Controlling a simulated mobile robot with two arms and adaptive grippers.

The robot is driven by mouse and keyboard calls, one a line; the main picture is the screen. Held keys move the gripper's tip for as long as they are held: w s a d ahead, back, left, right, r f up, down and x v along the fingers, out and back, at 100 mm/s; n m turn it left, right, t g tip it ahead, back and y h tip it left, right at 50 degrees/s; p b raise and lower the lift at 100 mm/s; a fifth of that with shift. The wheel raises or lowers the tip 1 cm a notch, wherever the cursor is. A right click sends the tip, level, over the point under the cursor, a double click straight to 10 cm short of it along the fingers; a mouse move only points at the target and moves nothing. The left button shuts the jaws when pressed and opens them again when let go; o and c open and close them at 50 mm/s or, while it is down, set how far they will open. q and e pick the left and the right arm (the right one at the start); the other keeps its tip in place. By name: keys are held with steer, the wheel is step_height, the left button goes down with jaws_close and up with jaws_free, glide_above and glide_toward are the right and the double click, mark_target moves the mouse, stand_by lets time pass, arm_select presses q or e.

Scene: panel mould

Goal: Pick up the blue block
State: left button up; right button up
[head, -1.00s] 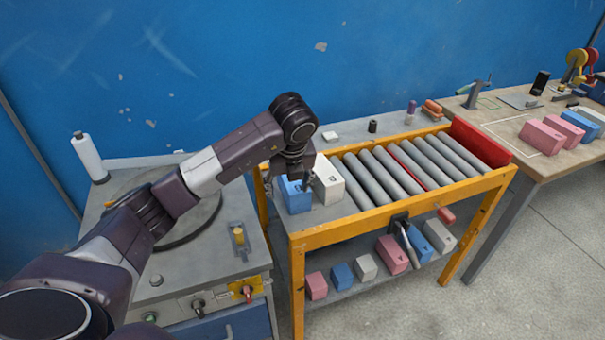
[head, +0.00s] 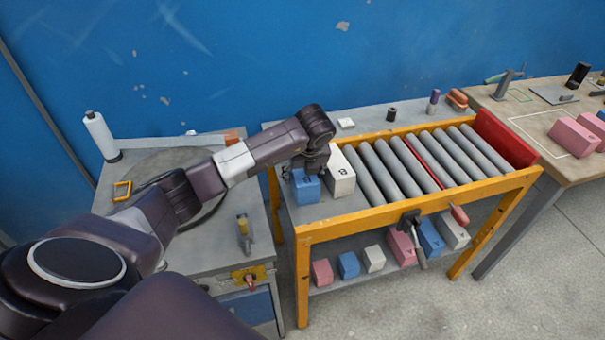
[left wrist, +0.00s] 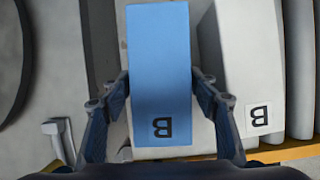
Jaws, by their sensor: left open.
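The blue block (head: 306,188) stands at the left end of the yellow-framed roller table, beside a white block (head: 343,174). In the left wrist view the blue block (left wrist: 160,60) shows its letter B face. My left gripper (head: 309,168) is over the blue block. In the left wrist view the left gripper (left wrist: 161,78) is open, with one finger along each long side of the block. The fingertips are very close to its sides; I cannot tell whether they touch. My arm hides part of the block's top in the head view. My right gripper is not in view.
The white block (left wrist: 248,70) is close to the right finger. Grey rollers (head: 405,165) fill the table to the right. Several blocks lie on the lower shelf (head: 325,290). A grey machine bench (head: 215,262) stands at left; a blue wall (head: 240,60) is behind.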

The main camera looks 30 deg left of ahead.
arm_select(q)
steer(key=shift+x, duration=1.1)
steer(key=shift+f, duration=0.2)
steer(key=c, duration=1.4)
steer(key=shift+w+a+r, duration=0.1)
steer(key=shift+w, duration=0.05)
jaws_close()
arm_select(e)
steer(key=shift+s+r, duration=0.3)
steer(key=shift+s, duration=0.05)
